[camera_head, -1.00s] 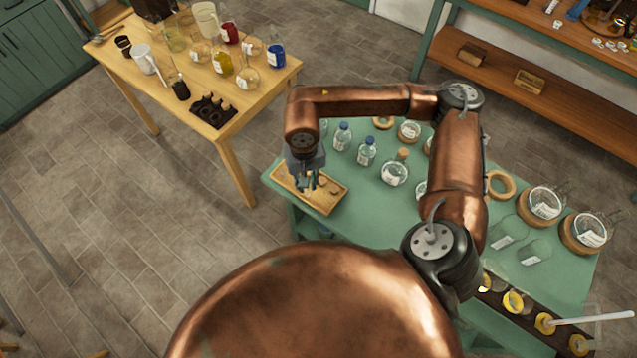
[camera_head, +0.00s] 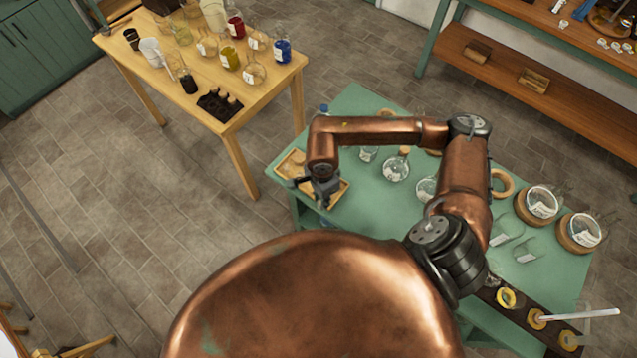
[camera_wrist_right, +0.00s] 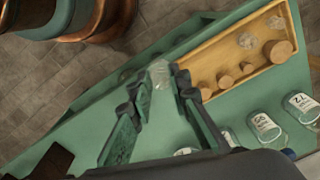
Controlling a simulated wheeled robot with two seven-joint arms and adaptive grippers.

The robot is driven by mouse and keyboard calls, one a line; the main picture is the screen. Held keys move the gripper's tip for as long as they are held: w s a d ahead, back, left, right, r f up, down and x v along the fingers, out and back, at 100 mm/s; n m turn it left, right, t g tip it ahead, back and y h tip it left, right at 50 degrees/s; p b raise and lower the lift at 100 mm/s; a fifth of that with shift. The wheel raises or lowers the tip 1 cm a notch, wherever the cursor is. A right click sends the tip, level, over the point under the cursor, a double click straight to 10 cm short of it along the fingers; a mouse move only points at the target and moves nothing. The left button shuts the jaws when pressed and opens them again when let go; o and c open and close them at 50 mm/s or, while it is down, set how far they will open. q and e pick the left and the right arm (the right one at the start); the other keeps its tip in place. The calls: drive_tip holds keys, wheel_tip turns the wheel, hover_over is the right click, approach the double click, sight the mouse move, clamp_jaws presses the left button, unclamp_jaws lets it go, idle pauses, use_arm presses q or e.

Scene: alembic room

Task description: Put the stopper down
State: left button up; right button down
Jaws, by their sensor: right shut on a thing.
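My right gripper (camera_head: 325,193) is over the near right end of a shallow wooden tray (camera_head: 291,163) on the green table in the head view. In the right wrist view the gripper (camera_wrist_right: 160,92) is shut on a small clear glass stopper (camera_wrist_right: 160,73) held at its fingertips. The tray (camera_wrist_right: 205,50) lies just to the right of the fingers there, with several corks (camera_wrist_right: 278,50) and clear glass pieces inside. The stopper is too small to make out in the head view. My left gripper is not in view.
Labelled bottles (camera_wrist_right: 264,128) stand beside the tray. A corked flask (camera_head: 396,170) and cork rings (camera_head: 502,183) stand farther right on the green table (camera_head: 350,103). A wooden table (camera_head: 222,117) with glassware is at the back left. Stone floor lies between the tables.

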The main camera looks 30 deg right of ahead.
drive_tip(key=w+d+f, duration=0.1)
drive_tip(key=w+f, duration=0.1)
drive_tip(key=w+d+f+p, duration=0.1)
drive_tip(key=w+d+f, duration=0.1)
drive_tip(key=w+f, duration=0.1)
drive_tip(key=w+d+f, duration=0.1)
drive_tip(key=w+f, duration=0.2)
drive_tip(key=shift+w+d, duration=0.15)
drive_tip(key=shift+d, duration=0.2)
wheel_tip(320, 180, down, 3)
drive_tip(key=shift+r+p, duration=0.1)
drive_tip(key=shift+p, duration=0.7)
drive_tip(key=shift+w, duration=0.1)
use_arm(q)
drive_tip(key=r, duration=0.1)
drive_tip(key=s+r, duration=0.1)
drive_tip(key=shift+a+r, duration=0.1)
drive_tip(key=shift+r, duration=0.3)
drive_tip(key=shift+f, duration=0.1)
use_arm(e)
drive_tip(key=shift+f, duration=0.25)
drive_tip(key=shift+f+b, duration=0.15)
drive_tip(key=shift+b, duration=0.15)
drive_tip(key=c, duration=1.8)
unclamp_jaws()
